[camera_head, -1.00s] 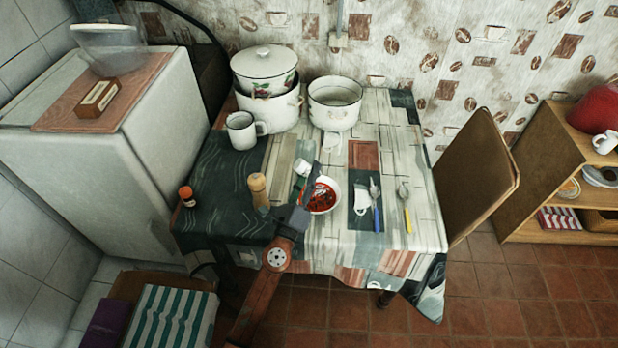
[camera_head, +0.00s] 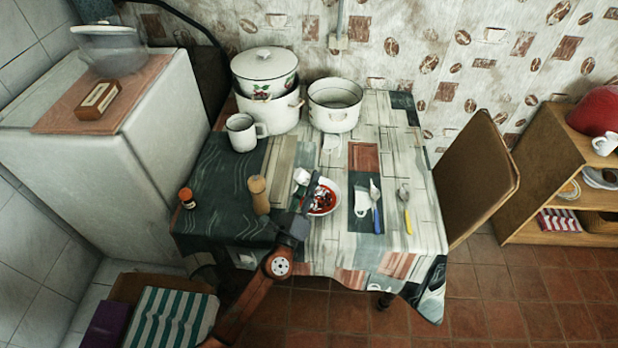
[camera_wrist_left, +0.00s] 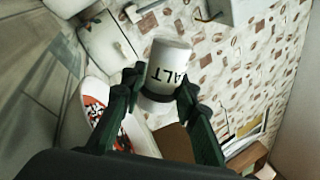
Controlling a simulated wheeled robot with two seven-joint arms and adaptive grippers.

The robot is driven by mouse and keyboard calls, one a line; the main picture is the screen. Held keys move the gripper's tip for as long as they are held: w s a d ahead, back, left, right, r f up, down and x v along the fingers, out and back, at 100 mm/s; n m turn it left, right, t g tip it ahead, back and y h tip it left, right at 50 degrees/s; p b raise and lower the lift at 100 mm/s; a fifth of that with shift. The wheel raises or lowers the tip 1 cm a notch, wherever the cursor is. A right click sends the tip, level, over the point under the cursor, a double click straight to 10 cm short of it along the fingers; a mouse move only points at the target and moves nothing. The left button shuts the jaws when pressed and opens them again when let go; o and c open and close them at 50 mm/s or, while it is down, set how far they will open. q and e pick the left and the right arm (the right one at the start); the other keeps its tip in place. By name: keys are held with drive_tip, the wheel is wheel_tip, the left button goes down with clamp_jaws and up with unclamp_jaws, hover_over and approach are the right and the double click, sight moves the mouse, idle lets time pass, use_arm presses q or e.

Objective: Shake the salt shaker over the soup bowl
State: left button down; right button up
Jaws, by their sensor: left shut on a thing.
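My left gripper (camera_head: 307,185) is shut on the white salt shaker (camera_head: 301,176), near the upper left rim of the soup bowl in the head view. In the left wrist view the shaker (camera_wrist_left: 168,62) sits between the two dark fingers, with part of its black lettering showing. The white soup bowl (camera_head: 338,194) stands on the table and holds red soup with pale patches. The gripper crosses in front of its left part. The bowl (camera_wrist_left: 92,90) also shows left of the fingers in the wrist view. My right gripper is not in view.
A tan shaker (camera_head: 258,194) and an orange-capped jar (camera_head: 187,198) stand left of the bowl. A mug (camera_head: 241,133) and enamel pots (camera_head: 335,112) stand at the back. A blue-handled utensil (camera_head: 377,215) and a yellow-handled spoon (camera_head: 407,215) lie to the right.

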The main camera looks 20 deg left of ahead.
sight(309, 175)
use_arm(q)
drive_tip(key=shift+w+r, duration=0.1)
drive_tip(key=shift+r, duration=2.25)
drive_tip(key=shift+f, duration=0.7)
wheel_tip(309, 175, down, 3)
drive_tip(key=shift+f, duration=0.2)
drive_tip(key=shift+r, duration=0.1)
